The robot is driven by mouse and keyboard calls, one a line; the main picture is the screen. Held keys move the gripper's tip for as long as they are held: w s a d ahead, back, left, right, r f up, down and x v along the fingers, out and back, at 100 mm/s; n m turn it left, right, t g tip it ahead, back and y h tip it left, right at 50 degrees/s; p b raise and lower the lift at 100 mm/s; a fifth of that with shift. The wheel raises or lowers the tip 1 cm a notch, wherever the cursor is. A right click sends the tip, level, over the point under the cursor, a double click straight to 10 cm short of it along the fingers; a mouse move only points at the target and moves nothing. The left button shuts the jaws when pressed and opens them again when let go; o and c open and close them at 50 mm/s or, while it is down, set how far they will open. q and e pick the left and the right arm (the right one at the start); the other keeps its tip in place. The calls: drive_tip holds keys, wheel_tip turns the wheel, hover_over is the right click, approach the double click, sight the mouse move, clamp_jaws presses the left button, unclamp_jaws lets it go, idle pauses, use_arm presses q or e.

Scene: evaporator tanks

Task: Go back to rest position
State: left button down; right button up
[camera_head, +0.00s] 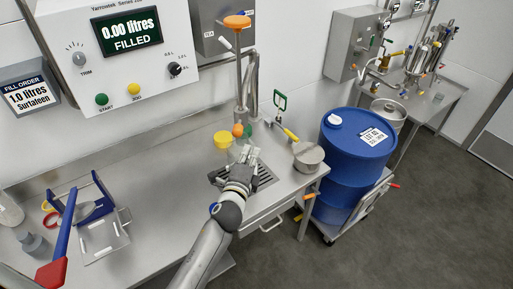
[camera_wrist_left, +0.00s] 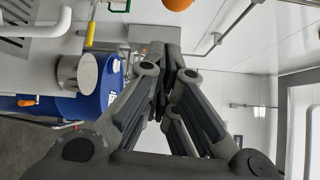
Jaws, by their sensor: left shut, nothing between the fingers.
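My left gripper (camera_head: 246,155) is over the drain grate (camera_head: 265,176) on the steel bench, below the filling spout. Its fingers are shut and nothing shows between them. In the left wrist view the gripper (camera_wrist_left: 166,70) has its fingers together. A clear vessel may stand just behind the fingers, but it is too small to tell. My right gripper does not show.
The filling panel (camera_head: 128,38) reads "0.00 litres FILLED". A blue and red lever (camera_head: 63,240) stands at the left. Floor (camera_head: 400,235) is clear at right.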

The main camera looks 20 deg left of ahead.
use_arm(q)
drive_tip(key=s, duration=0.5)
drive_tip(key=s+f+n+g+h+b, duration=0.1)
drive_tip(key=s+f+n+g, duration=0.3)
drive_tip(key=f, duration=0.9)
drive_tip(key=s+f+n+g+b, duration=0.15)
drive_tip(key=s+f, duration=0.35)
drive_tip(key=f, duration=0.7)
drive_tip(key=s+f+n+g+h+b, duration=0.1)
drive_tip(key=s+f+n+g, duration=0.3)
drive_tip(key=f, duration=0.9)
drive_tip(key=s+a+f+n+g, duration=0.1)
drive_tip(key=s+f+n+g, duration=0.1)
drive_tip(key=s+f, duration=0.4)
drive_tip(key=s+a+f+n+g+b, duration=0.1)
drive_tip(key=s+f, duration=0.6)
drive_tip(key=s, duration=1)
drive_tip(key=s+f+n+g, duration=0.4)
drive_tip(key=s+f, duration=0.2)
drive_tip(key=s, duration=0.6)
drive_tip(key=shift+a+f+b, duration=0.35)
drive_tip(key=shift+a, duration=0.05)
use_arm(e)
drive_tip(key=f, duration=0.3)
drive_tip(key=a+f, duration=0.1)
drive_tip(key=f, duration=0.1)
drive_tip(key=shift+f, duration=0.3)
use_arm(q)
drive_tip(key=shift+w, duration=0.1)
